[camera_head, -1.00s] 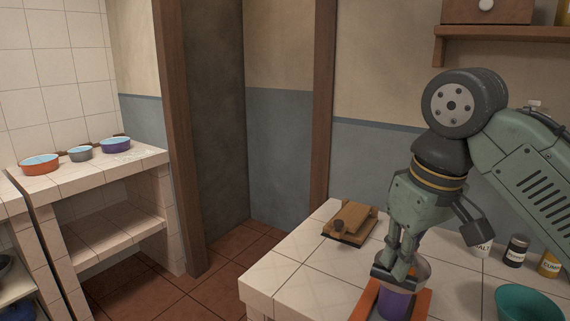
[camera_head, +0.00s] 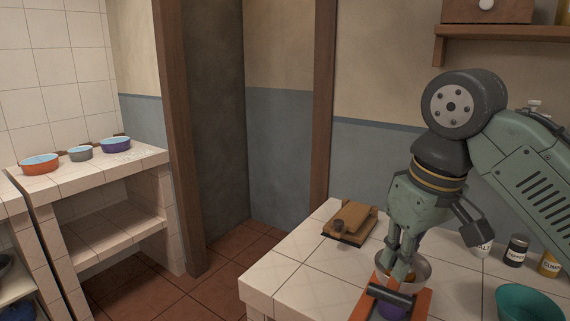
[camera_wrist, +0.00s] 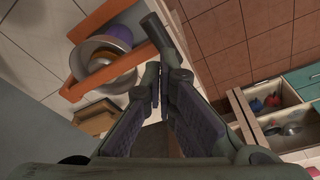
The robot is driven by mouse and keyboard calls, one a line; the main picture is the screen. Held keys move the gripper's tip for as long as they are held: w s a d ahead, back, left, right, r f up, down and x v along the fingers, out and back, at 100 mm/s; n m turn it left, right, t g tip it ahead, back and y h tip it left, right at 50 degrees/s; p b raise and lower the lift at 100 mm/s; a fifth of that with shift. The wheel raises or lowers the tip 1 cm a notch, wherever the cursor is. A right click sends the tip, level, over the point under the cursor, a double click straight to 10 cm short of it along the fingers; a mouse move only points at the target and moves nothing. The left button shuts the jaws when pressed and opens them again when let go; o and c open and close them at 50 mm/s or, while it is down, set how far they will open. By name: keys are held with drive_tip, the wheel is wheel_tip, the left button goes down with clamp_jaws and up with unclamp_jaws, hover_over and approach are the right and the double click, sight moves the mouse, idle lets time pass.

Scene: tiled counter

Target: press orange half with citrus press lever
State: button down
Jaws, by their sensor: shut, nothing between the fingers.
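The citrus press has an orange frame (camera_head: 419,303) and stands at the front of the tiled counter. Its dark lever bar (camera_head: 389,294) lies low across the front of the press; the bar also shows in the wrist view (camera_wrist: 158,36). A metal bowl (camera_head: 421,272) sits in the press, with something orange-brown in it, partly hidden, possibly the orange half (camera_wrist: 101,65). A purple cup (camera_head: 391,311) shows below the lever. My gripper (camera_head: 402,272) is shut and empty, pointing down at the press beside the lever bar. I cannot tell whether its tips touch the bar.
A wooden board with a dark knob (camera_head: 352,222) lies behind the press to the left. A teal bowl (camera_head: 528,304) stands to the right. Jars (camera_head: 516,250) line the wall behind my arm. The counter left of the press is clear.

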drive_tip(key=shift+r, duration=0.15)
wheel_tip(320, 180, up, 3)
drive_tip(key=p, duration=0.3)
drive_tip(key=shift+f, duration=0.2)
wheel_tip(320, 180, up, 6)
idle(0.3)
